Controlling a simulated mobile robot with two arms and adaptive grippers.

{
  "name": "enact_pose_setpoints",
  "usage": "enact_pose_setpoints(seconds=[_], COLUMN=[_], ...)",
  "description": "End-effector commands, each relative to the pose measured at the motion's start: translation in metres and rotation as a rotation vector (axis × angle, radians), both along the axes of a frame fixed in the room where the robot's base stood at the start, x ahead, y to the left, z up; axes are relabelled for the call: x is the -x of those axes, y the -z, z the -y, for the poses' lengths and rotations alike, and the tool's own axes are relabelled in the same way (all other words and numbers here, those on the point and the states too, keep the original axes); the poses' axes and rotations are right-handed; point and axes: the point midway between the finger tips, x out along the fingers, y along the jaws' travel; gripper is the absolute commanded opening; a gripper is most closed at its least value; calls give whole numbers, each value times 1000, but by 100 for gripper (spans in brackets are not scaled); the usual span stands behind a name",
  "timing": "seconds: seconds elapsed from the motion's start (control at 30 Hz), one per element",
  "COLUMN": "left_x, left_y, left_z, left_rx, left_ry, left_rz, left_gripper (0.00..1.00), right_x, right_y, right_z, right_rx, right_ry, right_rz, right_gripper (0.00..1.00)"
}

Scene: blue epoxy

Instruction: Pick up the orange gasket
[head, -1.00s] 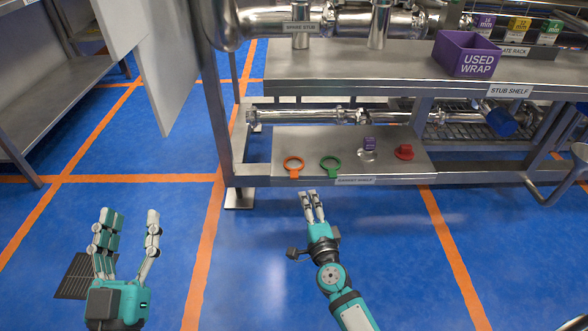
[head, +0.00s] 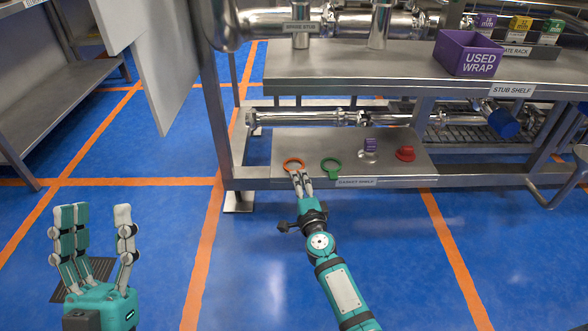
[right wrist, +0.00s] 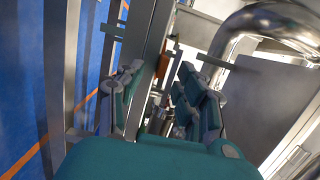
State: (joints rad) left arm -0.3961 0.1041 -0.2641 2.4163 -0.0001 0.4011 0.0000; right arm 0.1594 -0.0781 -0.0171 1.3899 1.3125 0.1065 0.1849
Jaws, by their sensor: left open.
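The orange gasket (head: 293,162) is a ring with a tab and lies at the left end of the low gasket shelf (head: 355,182). My right gripper (head: 301,172) is at the front edge of this shelf, with its fingertips at the gasket's tab. In the right wrist view its fingers (right wrist: 160,85) stand apart, with an orange piece (right wrist: 163,62) showing beyond and between them; I cannot tell whether they touch it. My left gripper (head: 97,225) is open and empty above the floor at the left, far from the gasket.
A green ring (head: 331,166), a purple-topped metal piece (head: 369,150) and a red piece (head: 405,153) stand to the right on the same shelf. A rack post (head: 219,120) is close on the left.

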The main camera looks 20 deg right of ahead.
Motion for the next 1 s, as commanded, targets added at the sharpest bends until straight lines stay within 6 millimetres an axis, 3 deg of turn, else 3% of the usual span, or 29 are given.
enact_pose_setpoints(seconds=[0.03, 0.3, 0.8, 1.0], left_x=[0, 0, -2, -20], left_y=[0, 0, 0, 18], left_z=[0, 0, 1, 2], left_rx=[0, 0, -5, -47], left_ry=[0, 0, 0, -10], left_rz=[0, -1, -16, -158], left_gripper=[48, 48, 48, 48], right_x=[0, 0, 1, 0], right_y=[0, 0, -2, -9], right_z=[0, 0, 0, 0], right_rx=[0, 0, 0, -1], right_ry=[0, 0, 0, 0], right_rz=[0, 0, 0, 0], right_gripper=[32, 0, 0, 0])
